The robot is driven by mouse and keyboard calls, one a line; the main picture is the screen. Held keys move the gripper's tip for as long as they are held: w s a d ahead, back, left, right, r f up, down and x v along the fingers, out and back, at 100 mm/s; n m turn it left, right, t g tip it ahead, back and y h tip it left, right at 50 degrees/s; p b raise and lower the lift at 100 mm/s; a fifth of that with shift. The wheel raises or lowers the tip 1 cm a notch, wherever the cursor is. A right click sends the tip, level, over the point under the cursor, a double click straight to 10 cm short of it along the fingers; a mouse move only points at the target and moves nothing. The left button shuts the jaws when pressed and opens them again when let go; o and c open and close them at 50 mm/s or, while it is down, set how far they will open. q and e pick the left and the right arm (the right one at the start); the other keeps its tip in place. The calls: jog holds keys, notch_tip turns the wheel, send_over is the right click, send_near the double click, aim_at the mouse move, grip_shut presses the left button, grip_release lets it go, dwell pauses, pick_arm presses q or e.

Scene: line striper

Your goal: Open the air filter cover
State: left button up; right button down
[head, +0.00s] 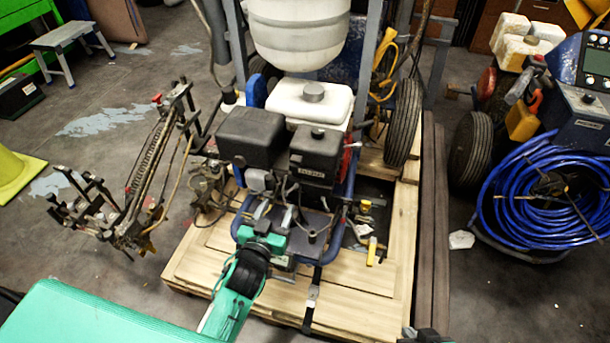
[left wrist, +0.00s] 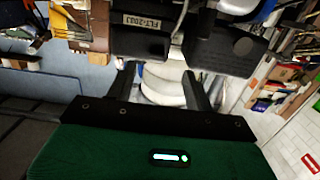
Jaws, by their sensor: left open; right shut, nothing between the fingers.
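The air filter housing (head: 315,152) is a black box on the right of the engine, with a round knob on its lid and a small label on its front. The lid looks closed. In the left wrist view a labelled black box (left wrist: 140,38) shows at the top. My left gripper (head: 273,228) is low in front of the engine, below the housing and apart from it. Its two fingers (left wrist: 162,85) are spread, with nothing between them. My right gripper (head: 427,335) shows only as a dark piece at the bottom edge, mostly cut off.
Another black box (head: 250,136) sits left of the housing, and a white tank (head: 310,103) behind it. The striper stands on a wooden pallet (head: 215,265). A metal spring arm (head: 150,165) sticks out left. A blue hose coil (head: 540,195) lies right.

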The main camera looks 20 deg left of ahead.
pick_arm(q)
notch_tip(320, 180, up, 2)
jog(key=b, duration=0.1)
send_near(295, 163)
jog(key=shift+t, duration=0.3)
jog(key=w, duration=0.7)
jog(key=shift+w+d+f, duration=0.1)
jog(key=shift+w+f, duration=0.1)
jog(key=shift+f, duration=0.05)
jog(key=shift+w, duration=0.65)
pick_arm(e)
jog(key=shift+w+a+r+t+y, duration=0.3)
jog(key=shift+a+r+t+y, duration=0.05)
jog(key=shift+a+r+t, duration=0.15)
jog(key=shift+w+a+r+t+y, duration=0.25)
jog(key=shift+a+r+t+y, duration=0.15)
jog(key=shift+a+t, duration=0.1)
pick_arm(q)
grip_shut()
pick_arm(e)
jog(key=shift+d, duration=0.15)
